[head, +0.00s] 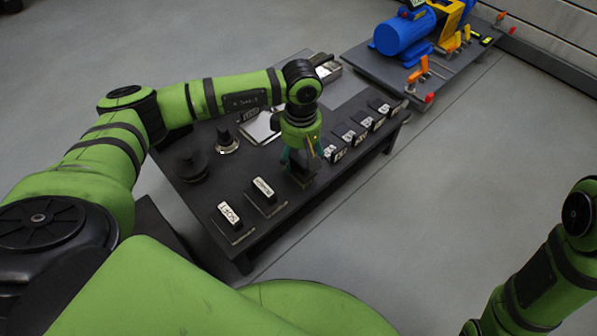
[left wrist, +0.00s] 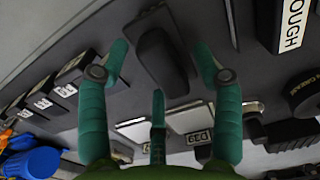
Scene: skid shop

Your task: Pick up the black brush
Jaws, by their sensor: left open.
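The black brush (left wrist: 162,58) is a dark, rounded, elongated piece on the dark bench top in the left wrist view. My left gripper (left wrist: 160,68) is open, its green fingers spread on either side of the brush, with a third finger at the brush's near end. I see no finger clearly closed on it. In the head view my left gripper (head: 300,158) points down over the bench, and a dark piece below it (head: 303,172) looks like the brush, partly hidden by the fingers. My right arm shows at the right edge; its gripper is out of view.
The dark bench (head: 183,191) holds a SOFT block (head: 228,213), a ROUGH block (head: 263,188), a round black piece (head: 192,166), a pale-rimmed knob (head: 227,142) and a row of labelled blocks (head: 345,134). A blue motor (head: 404,37) stands on a second table behind.

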